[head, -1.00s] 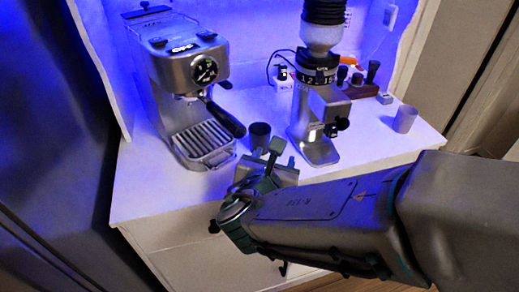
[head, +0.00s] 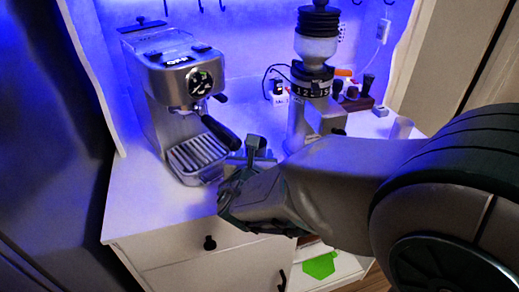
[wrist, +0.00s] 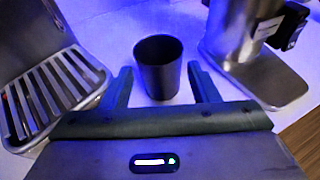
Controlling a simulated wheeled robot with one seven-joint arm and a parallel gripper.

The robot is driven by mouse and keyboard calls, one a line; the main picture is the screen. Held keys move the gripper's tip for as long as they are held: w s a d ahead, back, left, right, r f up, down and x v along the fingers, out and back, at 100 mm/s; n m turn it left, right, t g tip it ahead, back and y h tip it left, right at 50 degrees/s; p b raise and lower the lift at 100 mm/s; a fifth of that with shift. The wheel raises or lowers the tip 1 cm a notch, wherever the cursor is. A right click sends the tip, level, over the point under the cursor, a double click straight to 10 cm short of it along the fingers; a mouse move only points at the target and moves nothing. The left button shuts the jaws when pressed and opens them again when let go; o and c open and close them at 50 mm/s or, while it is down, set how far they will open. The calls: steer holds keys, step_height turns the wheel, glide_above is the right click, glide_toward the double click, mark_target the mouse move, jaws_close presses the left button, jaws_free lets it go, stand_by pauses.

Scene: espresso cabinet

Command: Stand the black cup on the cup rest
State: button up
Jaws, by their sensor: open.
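The black cup (wrist: 158,50) stands upright on the white counter in the wrist view, empty-looking, mouth up. My gripper (wrist: 159,76) is open, with one finger on each side of the cup's near part; I cannot tell whether either touches it. The slatted metal cup rest (head: 197,155) is at the foot of the espresso machine (head: 172,85), left of my gripper. It also shows at the left of the wrist view (wrist: 45,92), with nothing on it.
The coffee grinder (head: 316,75) stands right of the cup, its metal base (wrist: 262,82) close by in the wrist view. The portafilter handle (head: 221,131) juts over the cup rest's right side. A pale cup (head: 401,128) and tampers (head: 356,95) are farther right.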

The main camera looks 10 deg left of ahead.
steer(key=shift+x, duration=1.85)
steer(key=c, duration=0.7)
steer(key=shift+r, duration=0.25)
steer(key=shift+c, duration=0.2)
